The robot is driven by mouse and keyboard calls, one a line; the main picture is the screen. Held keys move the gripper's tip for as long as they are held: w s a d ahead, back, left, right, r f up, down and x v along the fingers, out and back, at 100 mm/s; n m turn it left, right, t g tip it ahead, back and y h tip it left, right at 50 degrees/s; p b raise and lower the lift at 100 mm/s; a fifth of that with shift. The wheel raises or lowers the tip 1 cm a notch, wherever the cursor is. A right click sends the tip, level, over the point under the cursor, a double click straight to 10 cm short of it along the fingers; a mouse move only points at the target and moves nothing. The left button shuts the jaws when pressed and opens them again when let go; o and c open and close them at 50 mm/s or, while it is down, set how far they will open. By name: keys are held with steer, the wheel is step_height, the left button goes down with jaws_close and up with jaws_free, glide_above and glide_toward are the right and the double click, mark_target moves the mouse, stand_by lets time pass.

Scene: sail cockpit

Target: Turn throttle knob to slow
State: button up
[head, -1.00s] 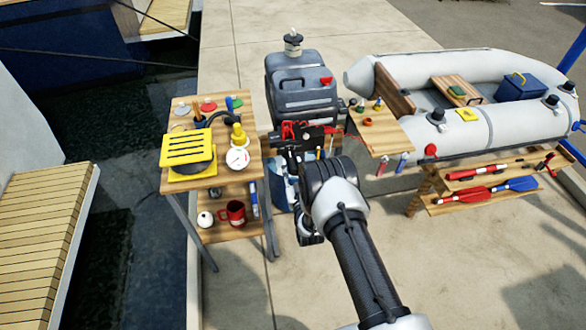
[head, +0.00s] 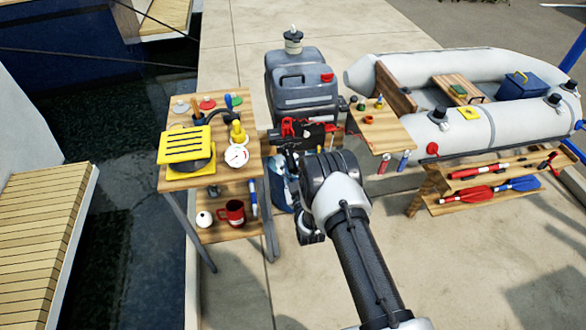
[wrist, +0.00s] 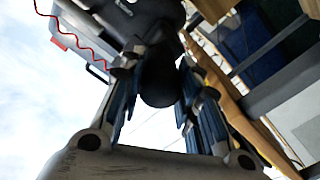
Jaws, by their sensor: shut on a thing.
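My gripper (wrist: 159,85) shows up close in the wrist view, its two blue-padded fingers on either side of a dark, rounded knob (wrist: 160,78). The fingers are shut on this knob, which I take to be the throttle knob. Its markings cannot be read here. In the head view my gripper (head: 287,145) is at the red and black fittings (head: 301,128) in front of the grey motor-like body (head: 305,95). My own arm hides part of that area, and the knob cannot be made out there.
A wooden table (head: 237,100) on the left holds a yellow slatted object (head: 186,145) and a round white gauge (head: 236,156). A small wooden shelf (head: 390,135) stands close on the right, near a grey inflatable boat (head: 465,130). A red coiled cord (wrist: 75,43) hangs near the gripper.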

steer(key=shift+n+b, duration=0.55)
steer(key=shift+n, duration=0.95)
steer(key=o, duration=1.1)
steer(key=v, duration=1.2)
